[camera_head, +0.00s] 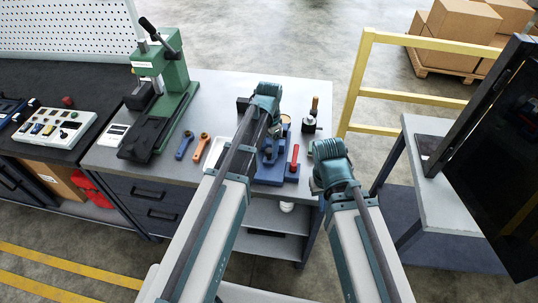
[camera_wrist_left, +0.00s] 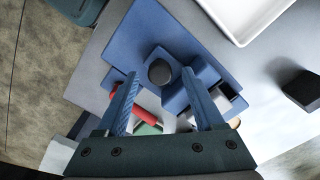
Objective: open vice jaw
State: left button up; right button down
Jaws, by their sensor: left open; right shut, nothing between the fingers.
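The blue vice (camera_head: 271,178) stands on the grey bench top, with a red handle (camera_head: 294,158) at its right side. In the left wrist view the vice (camera_wrist_left: 145,30) lies below my left gripper (camera_wrist_left: 160,82), which is open. A dark round knob (camera_wrist_left: 159,72) shows between its fingertips, and the vice jaw block (camera_wrist_left: 201,72) is beside the right finger. No finger clearly grips anything. Part of the red handle (camera_wrist_left: 120,108) shows behind the left finger. In the head view my left arm hides part of the vice. My right gripper (camera_head: 328,172) is shut and empty, right of the bench.
A green press (camera_head: 172,78) and blue and orange wrenches (camera_head: 200,148) are left of the vice. A white tray (camera_wrist_left: 245,12) lies near it. A wooden-handled tool (camera_head: 312,115) stands behind. A yellow railing (camera_head: 410,90) and a side table with a dark screen (camera_head: 490,140) are at right.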

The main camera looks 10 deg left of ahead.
pick_arm(q)
jog(key=shift+f, duration=0.55)
jog(key=shift+r, duration=0.1)
jog(key=shift+c, duration=0.2)
grip_shut()
dwell(0.8)
